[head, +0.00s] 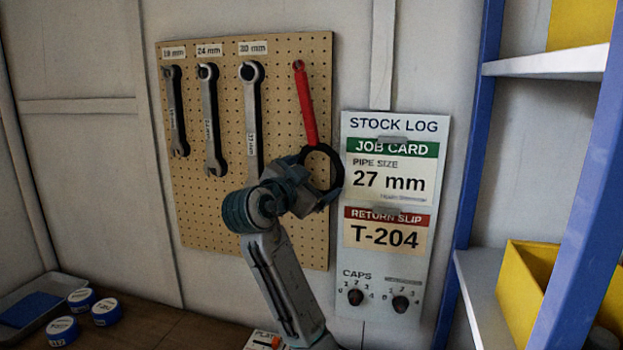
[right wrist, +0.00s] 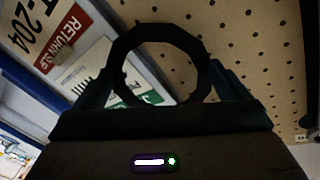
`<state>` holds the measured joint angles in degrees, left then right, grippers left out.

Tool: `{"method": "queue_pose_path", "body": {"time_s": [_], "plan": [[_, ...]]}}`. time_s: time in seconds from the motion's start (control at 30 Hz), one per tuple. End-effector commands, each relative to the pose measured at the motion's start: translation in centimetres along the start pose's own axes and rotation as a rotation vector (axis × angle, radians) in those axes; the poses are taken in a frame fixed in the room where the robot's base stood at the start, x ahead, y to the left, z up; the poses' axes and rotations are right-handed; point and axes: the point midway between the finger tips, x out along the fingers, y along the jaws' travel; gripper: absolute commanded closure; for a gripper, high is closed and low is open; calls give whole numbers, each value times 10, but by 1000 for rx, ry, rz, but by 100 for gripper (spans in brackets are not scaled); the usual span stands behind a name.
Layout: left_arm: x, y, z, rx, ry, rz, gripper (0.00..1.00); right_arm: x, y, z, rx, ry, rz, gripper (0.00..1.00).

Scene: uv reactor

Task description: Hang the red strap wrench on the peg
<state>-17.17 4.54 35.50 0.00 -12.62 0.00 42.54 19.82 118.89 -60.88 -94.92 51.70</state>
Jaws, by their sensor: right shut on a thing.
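The red strap wrench (head: 305,110) is upright in front of the right part of the pegboard (head: 290,225), with its red handle up and its black strap loop (head: 322,148) down. My right gripper (head: 322,188) is shut on the strap loop. In the right wrist view the black loop (right wrist: 160,32) stands between the fingers of my right gripper (right wrist: 163,92). The top of the handle is close to the board's upper right. I cannot tell whether it touches a peg, and no bare peg is clearly visible. My left gripper is not in view.
Several grey wrenches (head: 211,120) hang to the left under size labels. The stock log panel (head: 378,290) is just right of the loop. A blue shelf frame (head: 470,165) and yellow bin (head: 525,290) stand at right. Blue-capped round tins (head: 105,312) sit low left.

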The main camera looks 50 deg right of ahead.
Motion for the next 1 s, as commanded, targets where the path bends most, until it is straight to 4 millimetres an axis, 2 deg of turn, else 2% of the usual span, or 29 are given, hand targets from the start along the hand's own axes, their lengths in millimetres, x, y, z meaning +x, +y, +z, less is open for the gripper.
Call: {"method": "queue_pose_path", "body": {"time_s": [0.13,0.17,0.2,0.43,0.57,1.0], "plan": [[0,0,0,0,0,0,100,0,0,0,1,1,0,36],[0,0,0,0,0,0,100,0,0,0,1,1,0,1],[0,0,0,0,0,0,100,0,0,0,1,1,0,0],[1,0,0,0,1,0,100,-1,0,0,1,-1,0,0],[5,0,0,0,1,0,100,-8,0,2,4,-3,-2,0],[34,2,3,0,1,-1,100,-67,1,4,6,-6,-3,0]]}}
